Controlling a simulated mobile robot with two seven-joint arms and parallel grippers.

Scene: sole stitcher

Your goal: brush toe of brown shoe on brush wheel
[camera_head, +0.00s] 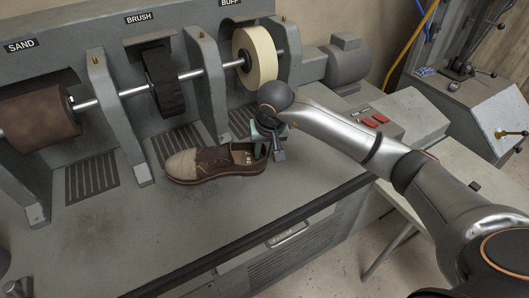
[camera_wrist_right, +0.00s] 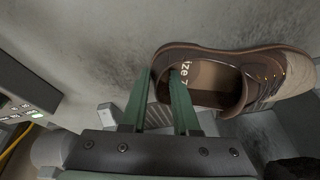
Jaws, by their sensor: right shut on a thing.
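The brown shoe (camera_head: 215,165) is low over the machine's grey bed, its paler tan, dusty-looking toe pointing left. I cannot tell whether its sole touches the bed. The black brush wheel (camera_head: 165,80) sits on the shaft under the BRUSH label, above and behind the toe and apart from it. My right gripper (camera_head: 264,148) is shut on the shoe's heel. In the right wrist view the shoe (camera_wrist_right: 245,75) shows its open collar, and the green fingers of the right gripper (camera_wrist_right: 162,82) straddle the heel wall, one inside and one outside.
A brown sanding drum (camera_head: 38,118) is at left and a cream buffing wheel (camera_head: 255,55) at right on the same shaft. Grey upright supports (camera_head: 110,115) stand between the wheels. Red buttons (camera_head: 374,121) are at right.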

